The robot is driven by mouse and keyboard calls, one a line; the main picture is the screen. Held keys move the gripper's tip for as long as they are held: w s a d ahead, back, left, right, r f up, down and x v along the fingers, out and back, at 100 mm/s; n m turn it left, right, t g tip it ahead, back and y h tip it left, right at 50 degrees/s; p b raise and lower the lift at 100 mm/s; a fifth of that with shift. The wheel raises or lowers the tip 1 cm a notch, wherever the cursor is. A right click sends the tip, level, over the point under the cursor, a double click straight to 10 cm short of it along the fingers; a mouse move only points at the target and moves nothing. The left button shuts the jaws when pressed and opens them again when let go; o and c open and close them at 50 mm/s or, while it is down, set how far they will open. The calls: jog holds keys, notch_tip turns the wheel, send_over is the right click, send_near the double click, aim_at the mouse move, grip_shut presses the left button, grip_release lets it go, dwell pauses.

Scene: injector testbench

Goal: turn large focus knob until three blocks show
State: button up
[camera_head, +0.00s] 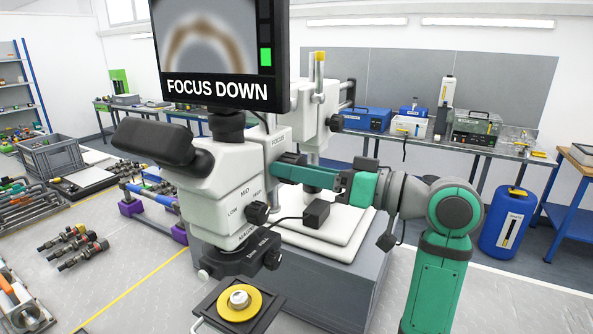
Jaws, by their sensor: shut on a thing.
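The microscope (222,190) stands on the bench, white with black eyepieces. My gripper (277,168) reaches in from the right and is shut at the side of the microscope's focus housing. The large focus knob is hidden behind its fingers, and its edges cannot be made out. The screen (215,45) above the microscope reads "FOCUS DOWN" and shows a blurred brown arch. One green block (265,57) is lit at its right side, with dark slots above it. The top of the screen is cut off.
A small black knob (257,213) sits lower on the microscope body. A yellow disc with a metal part (239,301) lies on the dark stage below. Several injectors (75,245) lie on the bench at left. A blue drum (507,222) stands at right.

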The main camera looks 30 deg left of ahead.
jog(key=shift+n, duration=1.1)
jog(key=o, duration=1.1)
jog(key=shift+w+d, duration=0.1)
jog(key=shift+c, duration=0.2)
jog(key=d, duration=1)
jog(key=shift+w+d, duration=0.35)
jog(key=shift+d, duration=0.05)
